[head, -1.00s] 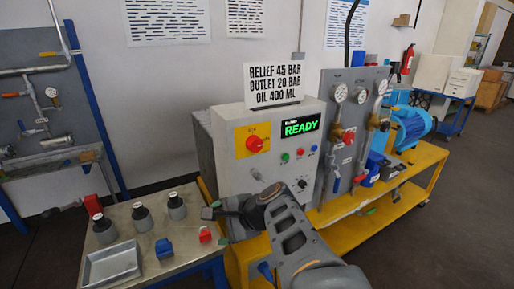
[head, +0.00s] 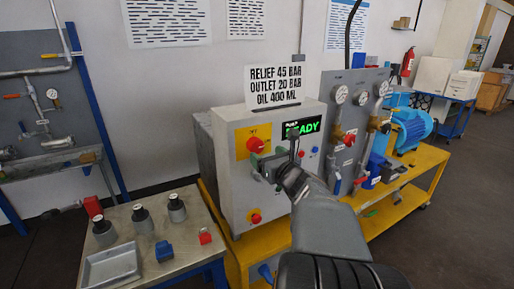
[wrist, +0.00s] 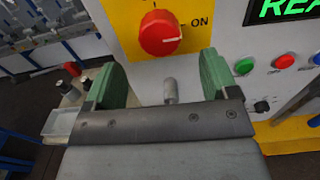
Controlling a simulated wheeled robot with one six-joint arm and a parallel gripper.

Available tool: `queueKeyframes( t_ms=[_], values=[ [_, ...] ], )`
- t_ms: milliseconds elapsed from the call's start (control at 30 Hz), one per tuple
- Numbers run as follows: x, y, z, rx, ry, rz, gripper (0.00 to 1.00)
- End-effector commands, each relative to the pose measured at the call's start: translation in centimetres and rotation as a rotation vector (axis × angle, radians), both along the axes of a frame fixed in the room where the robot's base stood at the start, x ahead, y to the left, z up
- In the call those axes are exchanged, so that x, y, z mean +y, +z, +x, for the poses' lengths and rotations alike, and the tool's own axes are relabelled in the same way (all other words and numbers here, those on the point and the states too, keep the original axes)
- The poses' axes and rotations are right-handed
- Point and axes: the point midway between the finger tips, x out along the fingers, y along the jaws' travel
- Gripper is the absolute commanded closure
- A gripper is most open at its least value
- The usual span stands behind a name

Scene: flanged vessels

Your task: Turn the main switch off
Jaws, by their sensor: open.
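The main switch is a red rotary knob (head: 256,145) on a yellow plate on the front of the grey control cabinet (head: 232,190). In the wrist view the knob (wrist: 160,32) lies beyond and slightly above my fingertips, and its white mark points right towards "ON". My gripper (head: 268,166) is in front of the cabinet, just below and right of the knob. Its two green fingers (wrist: 163,76) are spread apart, with no switch between them. A small grey peg (wrist: 170,91) shows between the fingers.
Green and red buttons (wrist: 284,61) sit right of the switch. A bench (head: 190,255) with a tray and bottles stands left; gauges and valves stand right.

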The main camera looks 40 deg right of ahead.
Motion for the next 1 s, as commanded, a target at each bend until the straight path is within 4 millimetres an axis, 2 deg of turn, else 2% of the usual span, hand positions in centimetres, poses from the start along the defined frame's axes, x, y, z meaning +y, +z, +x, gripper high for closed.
queueKeyframes(
  t_ms=[33,200,400,867,1000],
  values=[
    [0.0,-0.1,1.0,0.003,0.004,0.002,0.20],
    [-0.4,0.0,3.6,0.003,0.002,0.001,0.20],
    [-0.7,0.0,5.6,0.002,0.001,-0.001,0.20],
    [-0.8,0.0,6.3,0.001,0.000,-0.002,0.20],
    [-0.8,0.0,6.3,0.001,0.000,-0.002,0.33]
  ],
)
